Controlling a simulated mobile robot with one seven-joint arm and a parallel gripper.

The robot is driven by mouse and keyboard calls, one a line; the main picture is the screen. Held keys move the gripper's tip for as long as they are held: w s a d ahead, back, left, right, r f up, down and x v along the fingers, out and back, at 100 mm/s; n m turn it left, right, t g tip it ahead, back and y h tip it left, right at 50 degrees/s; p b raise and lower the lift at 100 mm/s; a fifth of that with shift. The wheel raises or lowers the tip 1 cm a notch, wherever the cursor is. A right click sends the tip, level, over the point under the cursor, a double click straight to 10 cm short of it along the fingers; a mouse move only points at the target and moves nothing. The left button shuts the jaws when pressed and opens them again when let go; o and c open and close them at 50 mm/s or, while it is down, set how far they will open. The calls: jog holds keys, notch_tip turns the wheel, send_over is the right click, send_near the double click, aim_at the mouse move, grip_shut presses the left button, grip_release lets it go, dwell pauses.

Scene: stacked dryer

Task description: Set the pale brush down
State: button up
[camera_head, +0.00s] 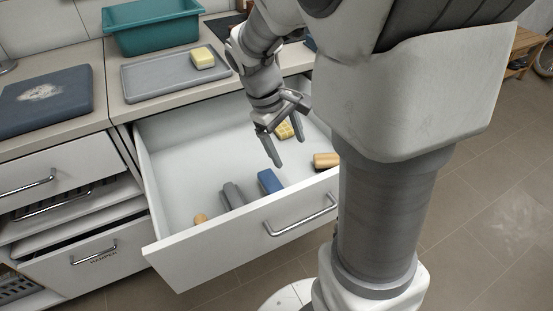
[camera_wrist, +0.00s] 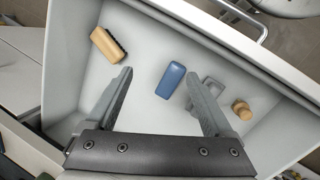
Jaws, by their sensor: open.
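The pale brush (camera_head: 326,160), a tan wooden block with a darker side, lies in the open drawer (camera_head: 163,246), near its front right corner. In the wrist view the brush (camera_wrist: 108,43) lies at the upper left, beyond the left finger and apart from it. My gripper (camera_head: 289,152) is open over the drawer, with its fingers pointing down. The brush's underside is hidden.
The counter bears a grey tray (camera_head: 150,80) with a yellow sponge (camera_head: 202,57) and a teal bin (camera_head: 150,27).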

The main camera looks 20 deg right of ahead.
jog(key=s+a+r+m+t+y, duration=0.1)
jog(key=s+a+r+m+t, duration=0.1)
jog(key=s+a+r+t, duration=0.1)
jog(key=s+a+r+m+t+y, duration=0.2)
jog(key=s+a+r+m+t, duration=0.1)
jog(key=s+a+r, duration=0.2)
jog(key=s+r, duration=0.2)
jog(key=s, duration=0.2)
jog(key=shift+s, duration=0.25)
jog(key=shift+r, duration=0.15)
notch_tip(320, 180, up, 16)
jog(key=p, duration=1.6)
jog(key=shift+r+p, duration=0.2)
jog(key=shift+p, duration=0.1)
